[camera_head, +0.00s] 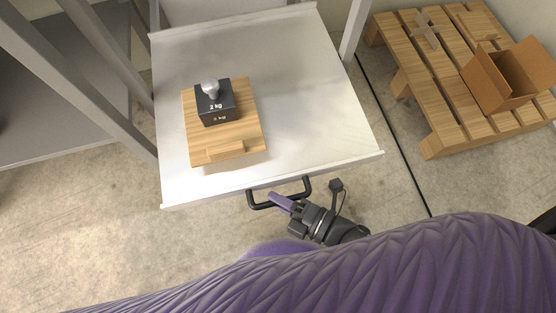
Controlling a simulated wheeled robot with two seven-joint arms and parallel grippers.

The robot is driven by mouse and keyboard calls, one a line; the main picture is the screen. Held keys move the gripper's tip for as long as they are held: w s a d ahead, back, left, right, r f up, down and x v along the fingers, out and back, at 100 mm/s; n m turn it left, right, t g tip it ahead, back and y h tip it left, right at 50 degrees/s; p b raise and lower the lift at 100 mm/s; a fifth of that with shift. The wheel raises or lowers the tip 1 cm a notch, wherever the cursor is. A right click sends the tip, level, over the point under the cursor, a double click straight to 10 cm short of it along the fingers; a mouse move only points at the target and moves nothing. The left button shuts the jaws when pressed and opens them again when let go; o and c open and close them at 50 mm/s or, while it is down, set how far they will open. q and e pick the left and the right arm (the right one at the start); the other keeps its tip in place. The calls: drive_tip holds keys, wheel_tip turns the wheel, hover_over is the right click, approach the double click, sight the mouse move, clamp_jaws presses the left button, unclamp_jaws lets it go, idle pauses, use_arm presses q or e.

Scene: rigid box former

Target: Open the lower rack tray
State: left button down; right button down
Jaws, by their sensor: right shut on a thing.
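The lower rack tray (310,110) is a white, flat tray that stands well out from the grey rack frame. On its front edge is a black bar handle (262,205). My right gripper (283,201), with purple fingers, is shut on the handle. On the tray lies a wooden board (200,146) with a dark weight (217,105) marked 2 kg on it. My left gripper is not in view.
A wooden pallet (440,92) with an open cardboard box (505,80) stands on the floor at the upper right. A grey shelf (60,110) is at the left. Bare concrete floor lies in front of the tray. A dark line runs along the floor to the right.

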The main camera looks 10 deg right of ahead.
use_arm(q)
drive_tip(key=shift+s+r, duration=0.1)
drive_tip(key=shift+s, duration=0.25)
use_arm(e)
drive_tip(key=shift+s, duration=0.1)
drive_tip(key=c, duration=0.6)
unclamp_jaws()
drive_tip(key=shift+s+d, duration=0.2)
drive_tip(key=shift+d, duration=0.1)
use_arm(q)
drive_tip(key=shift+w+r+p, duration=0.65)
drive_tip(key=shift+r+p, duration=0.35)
drive_tip(key=shift+p, duration=0.25)
use_arm(e)
drive_tip(key=v, duration=0.9)
drive_tip(key=shift+s+d, duration=0.1)
drive_tip(key=shift+s, duration=0.05)
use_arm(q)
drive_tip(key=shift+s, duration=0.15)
